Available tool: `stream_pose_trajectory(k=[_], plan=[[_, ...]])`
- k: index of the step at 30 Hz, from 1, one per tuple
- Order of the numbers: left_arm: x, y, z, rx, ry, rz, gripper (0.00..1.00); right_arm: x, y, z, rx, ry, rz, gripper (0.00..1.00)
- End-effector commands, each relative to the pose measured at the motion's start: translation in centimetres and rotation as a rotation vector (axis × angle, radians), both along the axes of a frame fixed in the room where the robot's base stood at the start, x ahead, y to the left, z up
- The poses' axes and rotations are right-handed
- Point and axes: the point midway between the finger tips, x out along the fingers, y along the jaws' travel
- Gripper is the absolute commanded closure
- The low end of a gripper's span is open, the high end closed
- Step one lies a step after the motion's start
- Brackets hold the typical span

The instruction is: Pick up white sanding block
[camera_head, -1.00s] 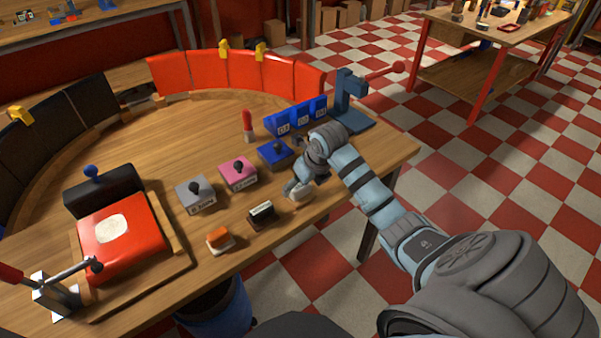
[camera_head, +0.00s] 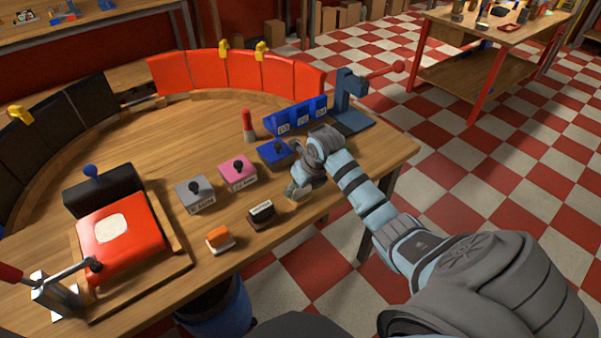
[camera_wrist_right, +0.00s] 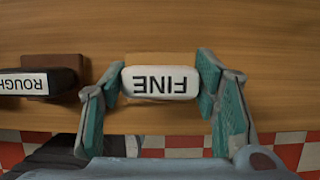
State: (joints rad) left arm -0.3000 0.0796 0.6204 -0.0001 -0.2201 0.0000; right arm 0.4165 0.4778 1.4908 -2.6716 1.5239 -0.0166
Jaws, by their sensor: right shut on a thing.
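The white sanding block (camera_wrist_right: 160,83), labelled FINE, sits between the two fingers of my right gripper (camera_wrist_right: 161,90) in the right wrist view. The fingers touch it at both ends, so the gripper is shut on it. In the head view my right gripper (camera_head: 297,186) is over the table near its front edge, and the block shows only as a small pale patch below the fingers, mostly hidden. My left gripper is not in view.
A dark block labelled ROUGH (camera_wrist_right: 38,80) lies beside the held block; it also shows in the head view (camera_head: 261,214). An orange-topped block (camera_head: 220,239) is farther left. Grey (camera_head: 195,196), pink (camera_head: 238,173) and blue (camera_head: 276,153) knobbed blocks stand behind. A blue vise-like tool (camera_head: 350,105) stands at the back right.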

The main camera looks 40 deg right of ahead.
Motion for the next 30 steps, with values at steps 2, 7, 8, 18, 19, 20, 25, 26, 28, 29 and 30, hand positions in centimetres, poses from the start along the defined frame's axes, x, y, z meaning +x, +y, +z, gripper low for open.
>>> stream_pose_trajectory(k=[2, 7, 8, 18, 19, 20, 25, 26, 28, 29, 30], plan=[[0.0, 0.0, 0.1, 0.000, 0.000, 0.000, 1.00, 0.1, 0.0, 0.8, 0.000, -0.004, 0.001, 0.75], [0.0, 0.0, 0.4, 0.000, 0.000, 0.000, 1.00, 0.2, -0.1, 4.3, -0.002, -0.007, 0.000, 0.75], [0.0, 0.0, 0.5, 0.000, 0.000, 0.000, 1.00, 0.2, -0.1, 5.3, -0.003, -0.007, 0.001, 0.75], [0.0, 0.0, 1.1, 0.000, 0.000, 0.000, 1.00, 0.1, 0.0, 17.3, -0.001, -0.005, 0.000, 0.75], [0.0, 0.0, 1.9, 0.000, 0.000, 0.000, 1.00, 0.0, 0.0, 18.3, 0.000, -0.003, -0.001, 0.75], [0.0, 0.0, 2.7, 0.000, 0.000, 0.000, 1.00, 0.0, 0.0, 19.0, 0.000, -0.001, -0.001, 0.75], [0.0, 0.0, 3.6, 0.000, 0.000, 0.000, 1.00, 0.0, 0.0, 20.1, 0.000, -0.001, 0.000, 0.75], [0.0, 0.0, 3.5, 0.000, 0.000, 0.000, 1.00, 0.0, 0.0, 20.1, 0.000, -0.001, 0.000, 0.75], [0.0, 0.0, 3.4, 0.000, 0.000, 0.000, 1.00, 0.0, 0.0, 19.9, 0.000, -0.001, 0.000, 0.75], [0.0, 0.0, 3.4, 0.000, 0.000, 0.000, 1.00, 0.0, 0.0, 19.9, 0.000, -0.001, 0.000, 0.75], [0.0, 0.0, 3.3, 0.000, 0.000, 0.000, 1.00, 0.0, 0.0, 19.8, 0.000, -0.001, 0.000, 0.75]])
